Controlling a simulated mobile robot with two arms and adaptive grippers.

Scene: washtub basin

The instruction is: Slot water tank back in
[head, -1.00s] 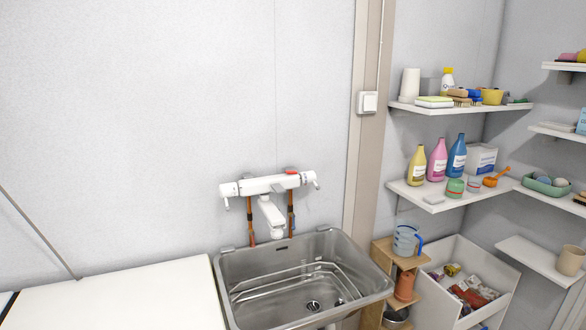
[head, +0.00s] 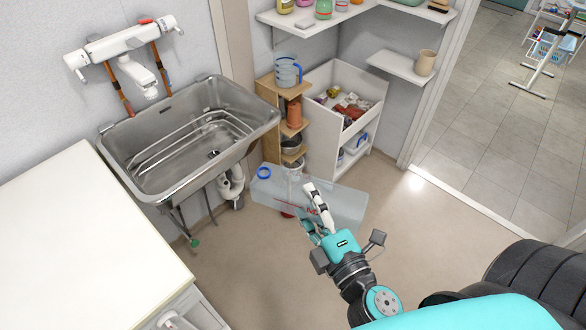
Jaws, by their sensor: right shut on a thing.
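The water tank (head: 346,204) is a pale, see-through box with a blue ring-shaped cap (head: 264,172) at its left end and red lettering on its side. In the head view it is low in front of the wooden shelf stand, right of the basin. My right gripper (head: 307,205) is at the tank's near side, shut on it. The fingers and wrist cover part of the tank. I cannot tell whether the tank touches the floor. My left gripper is not in view.
The steel basin (head: 245,118) hangs on the wall with its drain pipe below. A white counter (head: 75,235) fills the left. A wooden stand (head: 265,82) holds a blue-handled jug (head: 288,72). A white bin cabinet (head: 318,130) stands beside it. The floor (head: 440,250) at right is clear.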

